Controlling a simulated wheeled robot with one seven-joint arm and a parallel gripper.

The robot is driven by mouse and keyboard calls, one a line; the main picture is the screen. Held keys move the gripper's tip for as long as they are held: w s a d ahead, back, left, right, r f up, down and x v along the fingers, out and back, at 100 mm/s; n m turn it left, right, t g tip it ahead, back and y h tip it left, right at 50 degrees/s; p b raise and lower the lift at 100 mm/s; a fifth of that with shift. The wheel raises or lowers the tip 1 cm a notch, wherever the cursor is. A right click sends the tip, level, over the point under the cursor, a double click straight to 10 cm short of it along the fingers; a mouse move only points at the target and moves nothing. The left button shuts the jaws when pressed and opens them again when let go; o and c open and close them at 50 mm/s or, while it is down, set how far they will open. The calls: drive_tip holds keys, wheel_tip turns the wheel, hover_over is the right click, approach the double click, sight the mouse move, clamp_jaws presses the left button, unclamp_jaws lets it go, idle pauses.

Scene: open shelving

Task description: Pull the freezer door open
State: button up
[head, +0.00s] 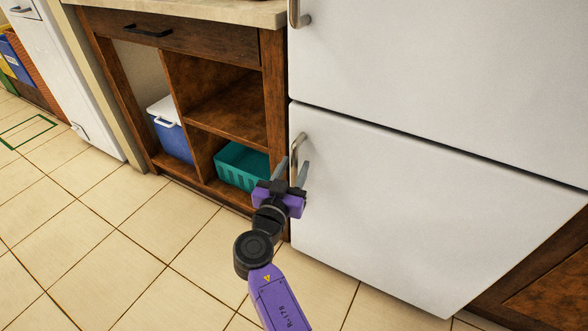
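The freezer door (400,220) is the lower white door of the fridge and looks shut. Its curved metal handle (298,143) is at the door's upper left edge. My gripper (295,162) is open, with its two grey fingers apart and pointing up at the handle. In the picture, the lower part of the handle shows between the fingers. I cannot tell whether the fingers touch it or are still in front of it.
The upper white fridge door (450,70) is shut, with its own handle (294,14). On the left is a wooden open cabinet (221,105) with a teal basket (240,168) and a blue cooler (173,138). The tiled floor (120,240) is clear at the left and front.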

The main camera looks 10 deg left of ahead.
drive_tip(key=shift+w+d, duration=0.1)
drive_tip(key=shift+w, duration=0.2)
clamp_jaws()
idle(1.3)
